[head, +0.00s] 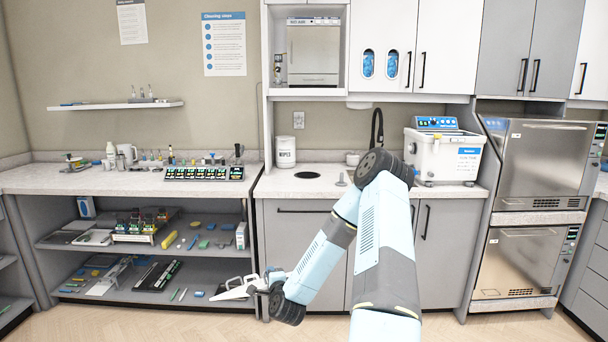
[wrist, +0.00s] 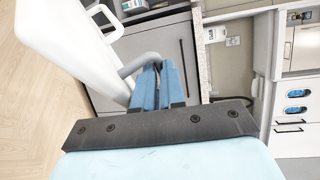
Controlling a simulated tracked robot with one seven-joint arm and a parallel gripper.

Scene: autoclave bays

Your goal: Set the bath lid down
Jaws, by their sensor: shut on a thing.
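My gripper (wrist: 166,72) is shut on the grey curved handle (wrist: 137,64) of the white bath lid (wrist: 60,45). In the wrist view the lid is a white plate on the left, tilted and partly cut off by the picture edge. In the head view the lid (head: 233,289) hangs low at the left of my gripper (head: 267,281), in front of the lower shelf and above the floor. The fingertips are too small to make out there. The white bath (head: 441,158) with a blue panel stands on the counter at the right.
The counter (head: 330,187) has a round dark opening, a wipes tub (head: 286,152) and a black tap. Bare counter shows around the opening. The left counter holds a tube rack (head: 203,174). Open shelves (head: 150,290) below are cluttered. Steel autoclaves (head: 543,165) stand at the right.

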